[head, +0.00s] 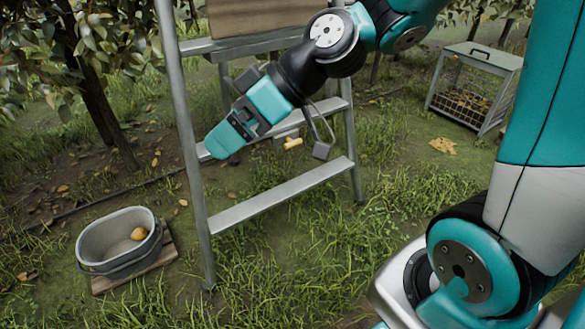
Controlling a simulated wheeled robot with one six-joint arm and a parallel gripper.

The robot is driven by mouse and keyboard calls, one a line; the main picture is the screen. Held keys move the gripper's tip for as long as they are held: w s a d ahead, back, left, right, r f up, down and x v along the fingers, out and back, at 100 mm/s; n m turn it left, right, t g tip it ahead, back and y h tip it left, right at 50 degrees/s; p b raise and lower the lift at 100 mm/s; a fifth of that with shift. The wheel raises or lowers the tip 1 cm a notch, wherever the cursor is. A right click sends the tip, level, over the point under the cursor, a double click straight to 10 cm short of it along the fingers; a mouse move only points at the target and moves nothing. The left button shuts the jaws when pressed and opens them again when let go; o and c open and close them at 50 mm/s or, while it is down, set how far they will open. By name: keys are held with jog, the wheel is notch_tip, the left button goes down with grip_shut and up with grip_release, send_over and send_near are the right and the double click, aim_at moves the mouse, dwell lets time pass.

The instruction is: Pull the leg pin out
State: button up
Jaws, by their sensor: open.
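A small yellow piece (293,143), which looks like the handle of the leg pin, shows beside a pale grey block just below the ladder's middle step. How it is seated is too small to tell. The metal ladder (190,165) stands upright on the grass. My gripper (285,114) is open and empty in front of the ladder. Its two dark fingers stand wide apart, one at the upper left and one at the lower right. The lower right finger is close to the yellow piece in the picture; the gap in depth is unclear. My arm and gripper hide part of the steps.
A grey bucket (121,241) with one pear (139,233) stands on a wooden board (158,263) at the left. A wooden box (250,17) rests on an upper step. A wire-sided crate (474,86) stands back right. Trees border the grass; the ground right of the ladder is open.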

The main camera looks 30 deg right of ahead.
jog(key=w+d+f+t+y+b, duration=0.1)
jog(key=w+d+f+t+b, duration=0.15)
jog(key=w+f+b, duration=0.35)
jog(key=w+d+f+t+b, duration=0.2)
jog(key=d+f+b, duration=0.15)
jog(key=f, duration=0.35)
jog(key=m+t+h+b, duration=0.7)
jog(key=t+h+b, duration=0.25)
jog(key=b, duration=1.05)
send_near(295, 145)
jog(key=w+p, duration=0.1)
jog(key=w, duration=0.2)
jog(key=w+p, duration=0.1)
jog(key=w, duration=0.3)
jog(key=w+p, duration=0.1)
jog(key=w, duration=0.3)
jog(key=shift+w+a+r, duration=0.15)
jog(key=shift+a, duration=0.15)
